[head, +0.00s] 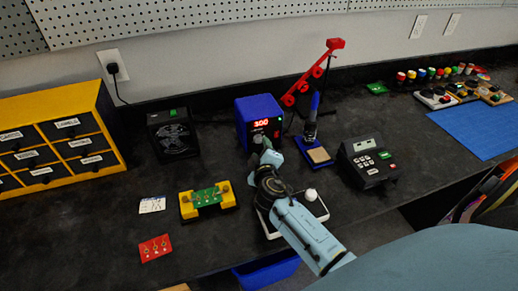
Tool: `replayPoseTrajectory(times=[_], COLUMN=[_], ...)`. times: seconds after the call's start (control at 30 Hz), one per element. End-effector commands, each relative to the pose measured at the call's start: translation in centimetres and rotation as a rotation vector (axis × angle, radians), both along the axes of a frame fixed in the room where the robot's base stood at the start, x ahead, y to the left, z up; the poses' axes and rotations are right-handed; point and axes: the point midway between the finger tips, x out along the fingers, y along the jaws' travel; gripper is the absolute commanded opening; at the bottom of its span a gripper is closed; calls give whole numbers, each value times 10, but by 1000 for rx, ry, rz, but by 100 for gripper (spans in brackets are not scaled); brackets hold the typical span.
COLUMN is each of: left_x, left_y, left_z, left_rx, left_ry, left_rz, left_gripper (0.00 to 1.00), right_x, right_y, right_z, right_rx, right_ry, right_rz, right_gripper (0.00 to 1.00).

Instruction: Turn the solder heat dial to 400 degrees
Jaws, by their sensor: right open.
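The blue solder station (260,118) stands toward the back of the dark bench. Its red display (261,123) reads what looks like 300. A dial (258,139) sits on its front below the display, partly hidden by my right gripper. My right gripper (262,146) is at the front of the station, close to the dial, with its jaws open. I cannot tell whether its fingers touch the dial. The soldering iron (312,112) stands upright in its blue holder (316,152) to the right of the station. My left gripper does not show.
A black fan box (173,136) stands left of the station. A yellow holder with a green board (207,199) and a white-rimmed tray (318,209) lie in front, the tray partly under my right arm. A black keypad device (368,162) stands right. A red arm (314,76) rises behind.

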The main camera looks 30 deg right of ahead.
Motion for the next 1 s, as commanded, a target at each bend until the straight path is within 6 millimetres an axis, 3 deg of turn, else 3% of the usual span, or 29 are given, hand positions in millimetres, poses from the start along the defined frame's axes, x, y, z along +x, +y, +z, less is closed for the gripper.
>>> replayPoseTrajectory(times=[0.1, 0.3, 0.67, 1.0], left_x=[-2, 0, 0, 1], left_y=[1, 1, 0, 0], left_z=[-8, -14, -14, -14], left_rx=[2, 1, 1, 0], left_ry=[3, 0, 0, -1], left_rz=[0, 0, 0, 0], left_gripper=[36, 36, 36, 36], right_x=[20, 37, 40, 40], right_y=[-9, -16, -18, -18], right_z=[-5, -9, -9, -9], right_rx=[0, 1, 2, 2], right_ry=[-1, 1, 1, 1], right_rz=[1, 2, 2, 1], right_gripper=[49, 49, 47, 4])
